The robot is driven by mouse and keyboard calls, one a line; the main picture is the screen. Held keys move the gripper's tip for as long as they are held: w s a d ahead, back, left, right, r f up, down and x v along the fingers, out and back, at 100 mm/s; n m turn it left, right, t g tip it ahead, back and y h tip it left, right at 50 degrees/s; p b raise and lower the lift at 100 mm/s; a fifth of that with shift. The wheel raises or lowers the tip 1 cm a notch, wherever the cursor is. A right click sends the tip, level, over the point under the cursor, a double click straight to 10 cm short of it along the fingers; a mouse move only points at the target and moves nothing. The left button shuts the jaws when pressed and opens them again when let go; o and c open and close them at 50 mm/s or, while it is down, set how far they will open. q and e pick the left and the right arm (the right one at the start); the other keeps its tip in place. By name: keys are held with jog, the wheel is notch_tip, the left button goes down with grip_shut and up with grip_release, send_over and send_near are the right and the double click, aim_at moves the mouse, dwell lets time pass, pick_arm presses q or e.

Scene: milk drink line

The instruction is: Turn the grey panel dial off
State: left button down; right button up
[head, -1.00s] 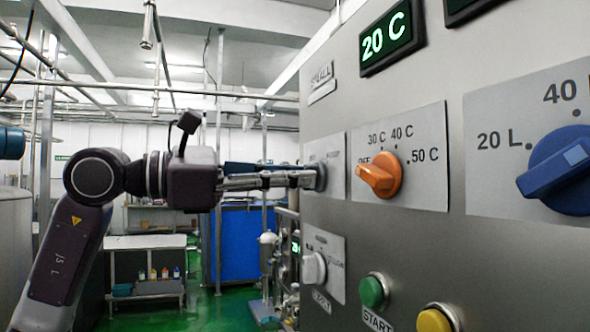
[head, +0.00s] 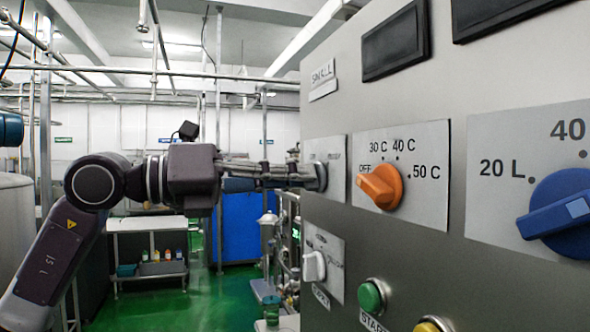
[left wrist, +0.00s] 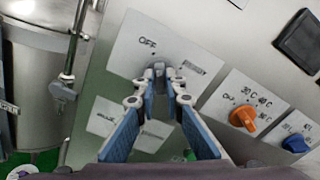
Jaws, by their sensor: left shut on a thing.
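The grey panel dial (head: 321,176) is on a light plate at the left end of the panel, seen nearly edge-on in the head view. My left gripper (head: 309,178) reaches it from the left and is shut on it. In the left wrist view the fingertips (left wrist: 159,88) pinch the dial (left wrist: 158,68) from both sides. The dial's top end sits just below the printed OFF label (left wrist: 148,42). The fingers hide much of the dial. My right gripper does not show.
An orange dial (head: 380,187) points at OFF. A blue dial (head: 562,212), a white knob (head: 314,266), a green button (head: 372,295) and a yellow button (head: 432,325) share the panel. The displays (head: 394,40) above are dark. Open floor (head: 205,285) lies left of the panel.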

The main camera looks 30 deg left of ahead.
pick_arm(q)
jog(key=shift+n+p, duration=0.4)
jog(key=shift+n, duration=0.9)
jog(key=shift+f, duration=0.1)
jog(key=c, duration=2)
grip_release()
jog(key=shift+a, duration=0.1)
jog(key=v, duration=0.7)
jog(key=shift+s+a, duration=0.2)
jog(key=shift+s, duration=0.05)
